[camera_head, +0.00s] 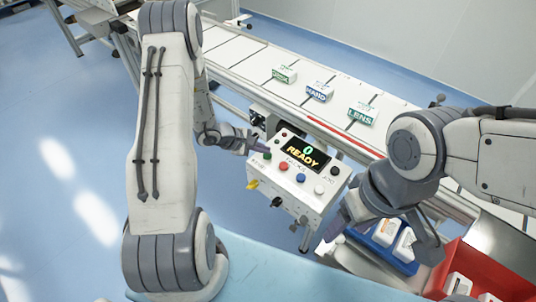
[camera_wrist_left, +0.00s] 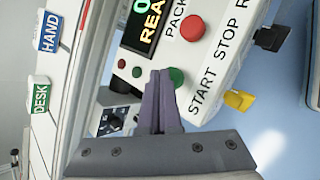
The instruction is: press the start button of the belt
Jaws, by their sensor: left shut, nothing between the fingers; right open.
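The white control box (camera_head: 335,182) stands at the near side of the belt (camera_head: 235,50), its display (camera_head: 303,152) reading "0 READY". Its green button (camera_head: 267,156), by the START label, also shows in the left wrist view (camera_wrist_left: 178,77). My left gripper (camera_head: 257,147) is shut and empty, its fingertips (camera_wrist_left: 160,76) right at the green button and partly covering it. I cannot tell whether they touch it. A red button (camera_wrist_left: 192,27) sits beside the green one. My right gripper (camera_head: 384,240) is open, to the right of the box.
Green and blue labelled blocks, DESK (camera_head: 284,74), HAND (camera_head: 319,93) and LENS (camera_head: 361,115), sit on the belt. A yellow knob (camera_wrist_left: 238,100) sticks out from the box edge. A blue tray (camera_head: 366,244) and a red bin (camera_head: 462,256) hold white items at lower right.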

